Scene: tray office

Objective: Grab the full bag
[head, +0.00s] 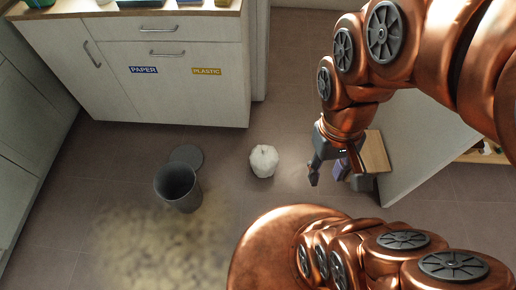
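A full white bag (263,161) stands upright on the tiled floor near the middle of the head view. Its top is gathered. My gripper (327,179) is to the right of the bag and apart from it. Its two fingers are spread and point downward. No thing shows between the fingertips. A dark grey bin (178,187) stands open to the left of the bag, and its round lid (186,157) lies on the floor behind it.
A white cabinet with PAPER (143,70) and PLASTIC (206,72) labels stands at the back left. A white panel (420,140) with a wooden ledge (376,152) is at the right. A yellowish stain (150,245) covers the front-left floor. Floor around the bag is clear.

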